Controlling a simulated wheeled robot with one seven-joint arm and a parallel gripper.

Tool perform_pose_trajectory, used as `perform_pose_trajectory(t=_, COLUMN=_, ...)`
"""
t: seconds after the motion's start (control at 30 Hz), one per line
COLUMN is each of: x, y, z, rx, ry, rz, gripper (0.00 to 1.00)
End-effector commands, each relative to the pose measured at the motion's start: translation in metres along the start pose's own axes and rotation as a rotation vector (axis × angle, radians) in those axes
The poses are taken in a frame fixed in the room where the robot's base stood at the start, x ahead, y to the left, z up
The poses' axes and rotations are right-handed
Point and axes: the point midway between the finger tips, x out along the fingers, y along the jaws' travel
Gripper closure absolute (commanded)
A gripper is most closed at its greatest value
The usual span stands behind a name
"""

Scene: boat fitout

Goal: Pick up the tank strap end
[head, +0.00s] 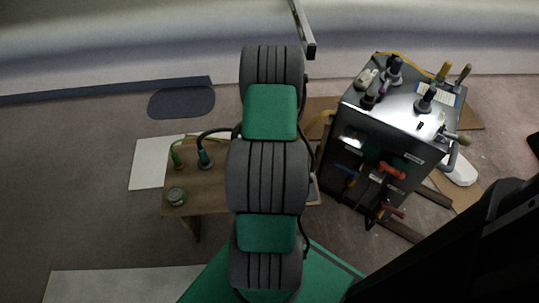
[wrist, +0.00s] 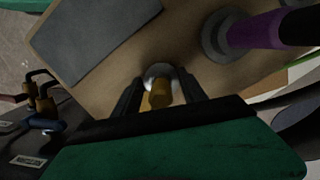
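In the wrist view, my gripper (wrist: 160,83) points down at a wooden board, its two dark fingers apart. Between them is a short yellow-brown cylindrical end (wrist: 160,95) with a round pale metal piece (wrist: 158,72) at its far side. The fingers stand on either side of the end, with what looks like a small gap. I cannot tell for sure that this is the tank strap end. In the head view my arm hides the gripper and this piece; a yellow cable (head: 320,122) shows just right of the arm.
A wooden bench (head: 205,190) carries green and teal hose ends and a small jar (head: 176,196). A metal tank box (head: 395,112) with several fittings stands to the right. In the wrist view, a purple hose (wrist: 262,30) rises close by, right of a grey pad (wrist: 95,35).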

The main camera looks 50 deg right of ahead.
Motion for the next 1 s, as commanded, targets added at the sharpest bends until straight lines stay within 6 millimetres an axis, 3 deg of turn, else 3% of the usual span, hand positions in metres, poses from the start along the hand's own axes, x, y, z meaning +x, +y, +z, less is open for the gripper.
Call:
perform_pose_trajectory(t=0.57, x=0.0, y=0.0, z=0.0003, rx=0.0, ry=-0.001, rz=0.0, gripper=0.99)
perform_pose_trajectory(t=1.0, x=-0.0012, y=0.0, z=0.0003, rx=0.0, ry=0.0, rz=0.0, gripper=1.0)
